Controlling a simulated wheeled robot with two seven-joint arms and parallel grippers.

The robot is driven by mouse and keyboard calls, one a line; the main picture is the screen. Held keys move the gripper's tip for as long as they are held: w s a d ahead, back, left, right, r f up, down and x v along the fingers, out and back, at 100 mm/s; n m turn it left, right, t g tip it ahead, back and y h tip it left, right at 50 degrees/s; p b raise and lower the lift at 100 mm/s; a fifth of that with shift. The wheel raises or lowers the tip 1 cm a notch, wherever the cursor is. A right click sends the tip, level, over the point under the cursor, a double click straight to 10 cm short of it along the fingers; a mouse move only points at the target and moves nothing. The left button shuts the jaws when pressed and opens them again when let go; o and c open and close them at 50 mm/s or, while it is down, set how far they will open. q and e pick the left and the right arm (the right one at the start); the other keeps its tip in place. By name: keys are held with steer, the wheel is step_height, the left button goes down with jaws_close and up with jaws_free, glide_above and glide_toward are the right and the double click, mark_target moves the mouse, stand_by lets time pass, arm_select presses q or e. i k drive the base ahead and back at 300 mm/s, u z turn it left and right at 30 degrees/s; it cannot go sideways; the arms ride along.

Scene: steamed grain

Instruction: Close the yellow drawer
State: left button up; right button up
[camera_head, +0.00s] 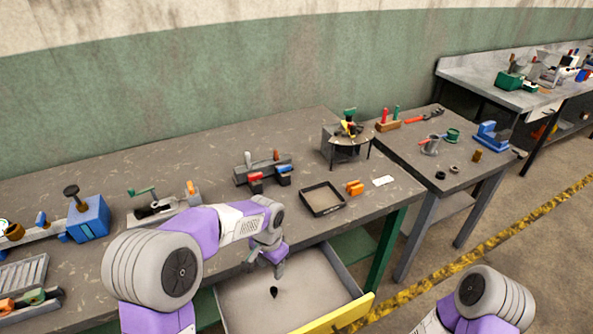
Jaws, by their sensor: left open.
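The yellow drawer (340,316) is pulled out from under the workbench at the bottom centre. Its front panel is yellow and its inside is pale grey. My left arm hides the drawer's left part. My right arm shows only in part at the lower right, and its gripper is out of view.
A second table (400,160) stands to the right. The floor right of the drawer looks clear, with a yellow-black line (480,250).

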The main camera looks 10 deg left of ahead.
mark_target(317, 294)
steer(key=k, duration=1)
